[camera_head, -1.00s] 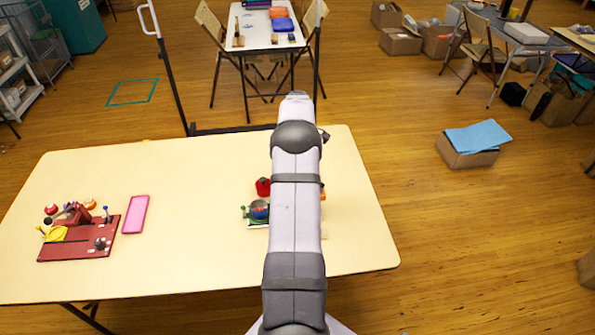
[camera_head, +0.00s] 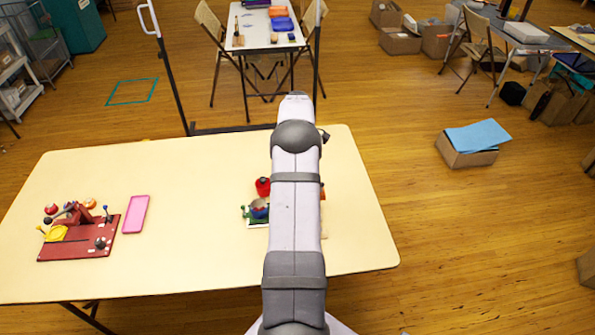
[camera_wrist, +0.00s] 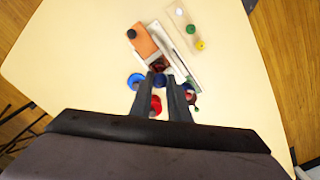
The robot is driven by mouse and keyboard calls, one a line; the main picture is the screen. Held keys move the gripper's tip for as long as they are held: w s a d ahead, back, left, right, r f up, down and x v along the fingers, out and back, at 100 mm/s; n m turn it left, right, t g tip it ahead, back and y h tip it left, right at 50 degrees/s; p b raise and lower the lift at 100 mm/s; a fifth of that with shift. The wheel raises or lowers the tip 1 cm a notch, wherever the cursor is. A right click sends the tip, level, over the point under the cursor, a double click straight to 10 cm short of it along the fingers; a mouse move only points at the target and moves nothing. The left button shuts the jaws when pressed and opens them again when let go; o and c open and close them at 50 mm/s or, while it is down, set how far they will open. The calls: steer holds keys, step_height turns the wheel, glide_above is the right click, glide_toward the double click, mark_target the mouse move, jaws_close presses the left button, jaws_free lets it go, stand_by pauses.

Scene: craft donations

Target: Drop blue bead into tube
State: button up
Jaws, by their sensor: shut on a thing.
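In the wrist view my gripper (camera_wrist: 160,79) points down over a group of small coloured things. A small dark blue bead (camera_wrist: 159,81) sits between its fingertips, and the jaws are shut on it. A larger blue round piece (camera_wrist: 136,80) lies just left of the fingertips. A red piece (camera_wrist: 155,104) shows between the fingers, nearer the wrist. I cannot pick out the tube with certainty. In the head view my arm hides the gripper and bead; a red piece (camera_head: 263,187) and a blue piece (camera_head: 259,209) show left of it.
An orange block with a black knob (camera_wrist: 143,42) and a pale strip with green (camera_wrist: 191,29) and yellow (camera_wrist: 200,45) pieces lie beyond the gripper. A pink tray (camera_head: 136,214) and a red board (camera_head: 78,240) stand left on the cream table (camera_head: 190,180). The table's middle is clear.

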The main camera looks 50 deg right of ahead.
steer(key=shift+f, duration=0.3)
steer(key=shift+f, duration=0.25)
steer(key=o, duration=1)
steer(key=shift+c, duration=0.2)
steer(key=shift+r, duration=0.1)
steer(key=shift+r+p, duration=2.35)
steer(key=shift+r, duration=1.3)
